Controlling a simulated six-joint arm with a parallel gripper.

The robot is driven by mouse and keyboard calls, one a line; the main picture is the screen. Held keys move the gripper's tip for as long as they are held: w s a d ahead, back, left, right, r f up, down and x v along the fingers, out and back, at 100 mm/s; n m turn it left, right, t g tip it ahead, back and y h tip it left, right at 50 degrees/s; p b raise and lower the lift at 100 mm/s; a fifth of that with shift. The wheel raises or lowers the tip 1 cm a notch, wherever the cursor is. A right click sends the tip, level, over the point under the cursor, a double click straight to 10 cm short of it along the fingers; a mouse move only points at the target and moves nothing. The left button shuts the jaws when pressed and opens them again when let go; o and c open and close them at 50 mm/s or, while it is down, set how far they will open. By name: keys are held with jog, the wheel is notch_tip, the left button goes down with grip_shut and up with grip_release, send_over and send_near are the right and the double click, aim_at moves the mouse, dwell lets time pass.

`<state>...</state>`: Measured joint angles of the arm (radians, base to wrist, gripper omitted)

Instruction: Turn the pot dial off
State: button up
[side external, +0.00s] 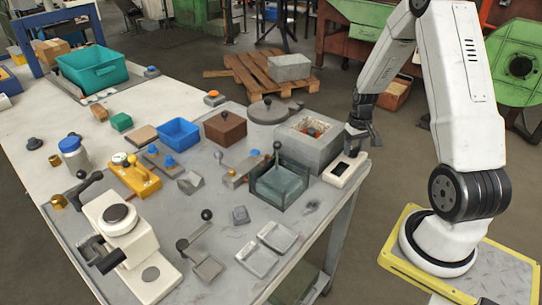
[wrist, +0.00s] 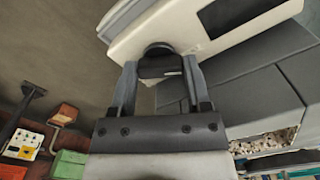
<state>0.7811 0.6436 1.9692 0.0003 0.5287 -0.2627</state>
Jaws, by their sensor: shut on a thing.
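The pot dial (wrist: 158,52) is a dark round knob on a white control box (wrist: 225,22) with a black display, seen in the wrist view. The box also shows in the side view (side external: 346,174) at the table's right edge, beside the grey furnace block. My gripper (wrist: 160,72) has one finger on each side of the dial and is shut on it. In the side view my gripper (side external: 357,138) reaches down to the back end of the box and hides the dial. The dial's pointer and markings cannot be made out.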

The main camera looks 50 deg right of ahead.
aim_at(353, 149)
dwell(0.4)
jog(key=o, duration=1)
jog(key=shift+r, duration=0.2)
jog(key=shift+r, duration=3.75)
jog(key=shift+a, duration=0.1)
jog(key=shift+w+a, duration=0.2)
jog(key=shift+a, duration=0.15)
jog(key=a+r+n+t, duration=0.1)
jog(key=a+n, duration=0.2)
jog(key=a, duration=1.1)
jog(key=s+a+n+t, duration=0.1)
jog(key=a+n, duration=0.2)
jog(key=a, duration=1.1)
jog(key=shift+s+r+t, duration=0.25)
jog(key=shift+r+t, duration=0.05)
jog(key=shift+r, duration=0.05)
